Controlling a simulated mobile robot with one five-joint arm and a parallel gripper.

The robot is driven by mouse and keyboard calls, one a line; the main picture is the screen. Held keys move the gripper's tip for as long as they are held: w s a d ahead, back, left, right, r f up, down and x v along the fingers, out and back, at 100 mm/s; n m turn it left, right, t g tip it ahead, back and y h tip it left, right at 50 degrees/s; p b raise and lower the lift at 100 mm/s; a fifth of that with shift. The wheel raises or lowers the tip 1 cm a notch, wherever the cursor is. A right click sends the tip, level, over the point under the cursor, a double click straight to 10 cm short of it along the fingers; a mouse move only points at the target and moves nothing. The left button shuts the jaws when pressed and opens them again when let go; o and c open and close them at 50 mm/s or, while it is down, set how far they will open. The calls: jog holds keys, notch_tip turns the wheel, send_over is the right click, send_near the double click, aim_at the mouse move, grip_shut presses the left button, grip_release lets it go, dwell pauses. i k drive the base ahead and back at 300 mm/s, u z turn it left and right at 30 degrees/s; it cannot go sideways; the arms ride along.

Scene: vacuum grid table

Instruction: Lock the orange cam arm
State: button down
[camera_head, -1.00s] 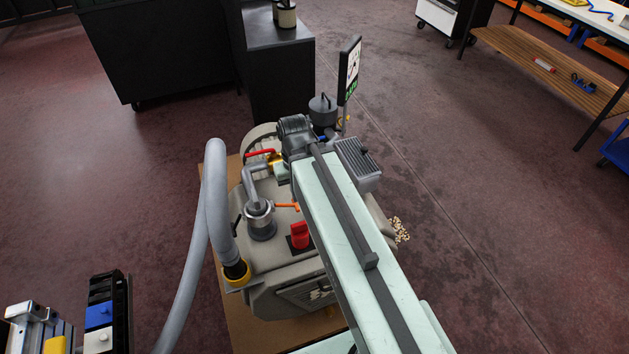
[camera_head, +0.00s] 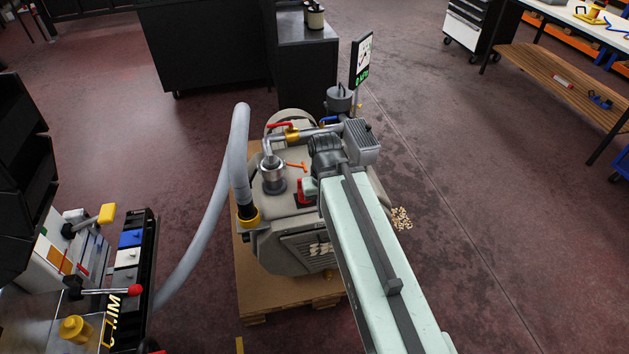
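The orange cam arm (camera_head: 297,166) is a small thin lever beside a metal cylindrical coupling (camera_head: 273,172) on top of a grey-beige pump unit (camera_head: 297,246). It lies to the left of the end of my pale green arm. My arm reaches in from the lower right and covers the pump's right side. A small pale green part shows under the arm's end, close to a red part (camera_head: 303,192) on the pump. My gripper's fingers are hidden behind the arm, so their distance to the cam arm cannot be told.
A thick grey hose (camera_head: 230,165) rises from a yellow collar (camera_head: 248,218) left of the cam arm. A red-handled valve (camera_head: 281,125) and a small display (camera_head: 362,60) stand behind. A bench with levers (camera_head: 100,262) is at left. Floor to the right is mostly clear.

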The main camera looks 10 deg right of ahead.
aim_at(304, 166)
jog(key=u, duration=0.1)
jog(key=k, duration=0.15)
jog(key=u, duration=2)
jog(key=k, duration=1.3)
jog(key=z, duration=0.8)
jog(key=i, duration=1.65)
jog(key=u, duration=0.05)
